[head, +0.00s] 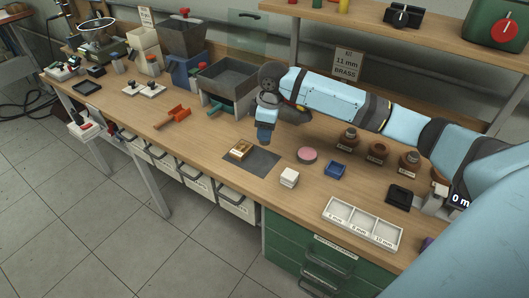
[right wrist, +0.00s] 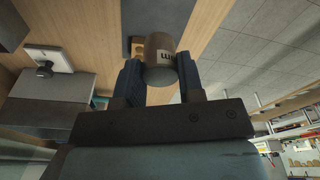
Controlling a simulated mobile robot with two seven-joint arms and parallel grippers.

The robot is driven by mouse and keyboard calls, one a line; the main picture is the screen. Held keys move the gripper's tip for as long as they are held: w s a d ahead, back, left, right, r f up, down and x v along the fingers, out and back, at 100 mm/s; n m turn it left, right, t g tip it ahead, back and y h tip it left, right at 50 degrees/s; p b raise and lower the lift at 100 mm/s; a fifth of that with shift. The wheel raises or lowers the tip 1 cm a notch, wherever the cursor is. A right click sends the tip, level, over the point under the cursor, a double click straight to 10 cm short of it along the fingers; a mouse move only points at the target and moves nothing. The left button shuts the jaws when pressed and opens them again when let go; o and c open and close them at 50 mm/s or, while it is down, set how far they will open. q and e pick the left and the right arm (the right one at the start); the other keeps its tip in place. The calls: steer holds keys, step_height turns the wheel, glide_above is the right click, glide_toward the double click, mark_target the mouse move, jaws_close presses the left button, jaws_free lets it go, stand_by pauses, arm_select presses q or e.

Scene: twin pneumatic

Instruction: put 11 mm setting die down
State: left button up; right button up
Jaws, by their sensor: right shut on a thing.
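The setting die (right wrist: 160,58) is a grey-brown cylinder with a white label, of which only "m" lettering can be read. My right gripper (right wrist: 160,82) is shut on it, with one dark finger on each side. In the head view, my right gripper (head: 265,135) points down above the bench, behind the dark mat (head: 264,163); the die cannot be made out there. A white tray (head: 363,224) with three labelled compartments lies at the bench's front right, and its compartments look empty. My left gripper is not in view.
A brass-coloured block (head: 240,150) sits on the mat. Several brown pots (head: 377,152) stand at the right. A grey hopper (head: 228,85) stands behind left of the gripper.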

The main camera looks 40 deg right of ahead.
step_height(320, 180, down, 9)
steer(key=shift+r, duration=0.1)
stand_by(0.3)
steer(key=o, duration=1.1)
steer(key=r, duration=0.8)
steer(key=s+d+r, duration=0.1)
steer(key=r, duration=0.3)
